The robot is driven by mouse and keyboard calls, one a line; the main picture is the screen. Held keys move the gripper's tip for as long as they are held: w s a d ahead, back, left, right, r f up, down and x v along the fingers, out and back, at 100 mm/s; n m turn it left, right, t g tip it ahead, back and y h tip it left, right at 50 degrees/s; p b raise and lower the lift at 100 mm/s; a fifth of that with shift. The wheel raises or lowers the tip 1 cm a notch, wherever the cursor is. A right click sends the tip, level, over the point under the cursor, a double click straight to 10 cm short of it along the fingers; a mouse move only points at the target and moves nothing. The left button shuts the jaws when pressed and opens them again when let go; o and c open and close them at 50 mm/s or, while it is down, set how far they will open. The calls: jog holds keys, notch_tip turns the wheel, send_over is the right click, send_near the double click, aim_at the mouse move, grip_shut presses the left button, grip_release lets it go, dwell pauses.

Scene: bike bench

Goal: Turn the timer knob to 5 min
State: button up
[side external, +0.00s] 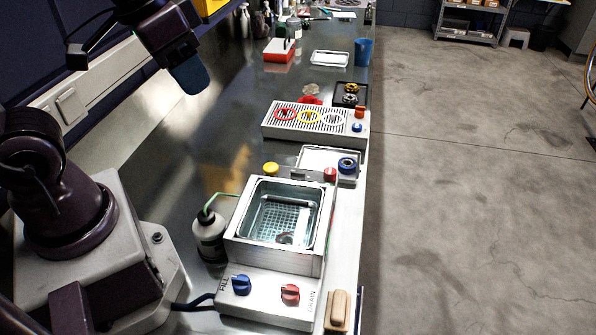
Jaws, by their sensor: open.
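The open-topped metal bath (279,222) stands on the bench with a wire basket (280,225) inside. On its near panel are a blue knob (241,284) beside the word FILL and a red knob (290,293) beside the word DRAIN. No knob shows a readable timer label or minute scale, so I cannot tell which is the timer. My gripper (189,77) is at the upper left, high above the bench, far from the bath and touching nothing. It is open; its fingers are seen edge-on and dark.
A bottle with a green spout (209,236) stands close left of the bath. A wooden-handled tool (338,311) lies at the near right. Behind the bath are a yellow cap (271,169), a blue ring-shaped part (347,165) and a slotted tray (290,126) with rings.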

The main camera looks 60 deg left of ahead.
jog(key=w+f+n+g, duration=0.1)
jog(key=w+f+g, duration=0.2)
jog(key=w+f, duration=0.25)
jog(key=n, duration=0.8)
send_over(298, 172)
notch_tip(298, 172, down, 9)
jog(key=shift+g, duration=0.4)
notch_tip(298, 172, down, 13)
jog(key=shift+r, duration=0.1)
jog(key=c, duration=0.6)
jog(key=shift+c, duration=0.2)
